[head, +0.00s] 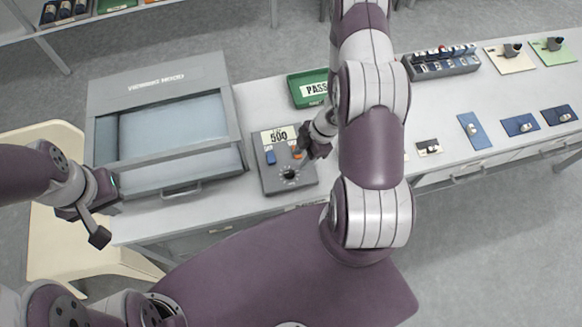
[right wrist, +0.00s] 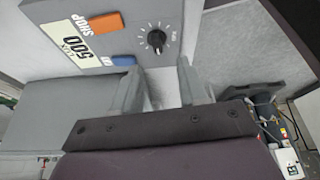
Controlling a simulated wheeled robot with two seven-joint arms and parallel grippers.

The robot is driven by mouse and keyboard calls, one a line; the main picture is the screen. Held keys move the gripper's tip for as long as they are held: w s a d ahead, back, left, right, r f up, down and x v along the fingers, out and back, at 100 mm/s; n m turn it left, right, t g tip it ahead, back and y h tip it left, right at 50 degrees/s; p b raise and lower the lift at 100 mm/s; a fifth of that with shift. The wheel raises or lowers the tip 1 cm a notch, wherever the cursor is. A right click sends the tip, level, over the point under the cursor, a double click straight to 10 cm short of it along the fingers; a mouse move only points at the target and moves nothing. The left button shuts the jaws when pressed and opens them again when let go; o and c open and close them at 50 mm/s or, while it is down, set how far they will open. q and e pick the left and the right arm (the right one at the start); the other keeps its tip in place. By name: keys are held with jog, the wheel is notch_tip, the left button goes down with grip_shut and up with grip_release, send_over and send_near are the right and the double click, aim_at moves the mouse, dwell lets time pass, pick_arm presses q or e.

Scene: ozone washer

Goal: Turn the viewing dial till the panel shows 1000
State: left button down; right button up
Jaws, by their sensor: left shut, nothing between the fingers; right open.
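The grey control panel (head: 272,180) stands on the bench, with a white display (head: 279,136) reading 500. Its round black dial (head: 290,174) with a ring of marks is at the front; the dial also shows in the right wrist view (right wrist: 156,40). A blue switch (head: 271,157) and an orange switch (head: 297,153) sit between display and dial. My right gripper (head: 309,150) is at the panel's right side, largely hidden by its arm; in the right wrist view its fingers (right wrist: 165,90) are open and empty, with the dial beyond them. My left gripper (head: 99,236) is shut and empty at the left, away from the panel.
A grey viewing booth (head: 160,76) with a window stands left of the panel. A green PASS tray (head: 292,90) is behind the panel. A row of switches (head: 441,60) and several blue and other small parts lie on the right. A chair (head: 45,250) is at left.

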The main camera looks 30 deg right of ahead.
aim_at(289, 172)
jog(key=x, duration=0.2)
jog(key=p+x, duration=0.1)
jog(key=x, duration=0.4)
jog(key=shift+w+a+f, duration=0.1)
jog(key=shift+w+a, duration=0.1)
jog(key=shift+w, duration=0.15)
jog(key=shift+s+a+f, duration=0.1)
jog(key=shift+s+f, duration=0.1)
jog(key=shift+f, duration=0.2)
jog(key=shift+w+f, duration=0.1)
jog(key=shift+w, duration=0.1)
jog(key=shift+c, duration=0.3)
grip_shut()
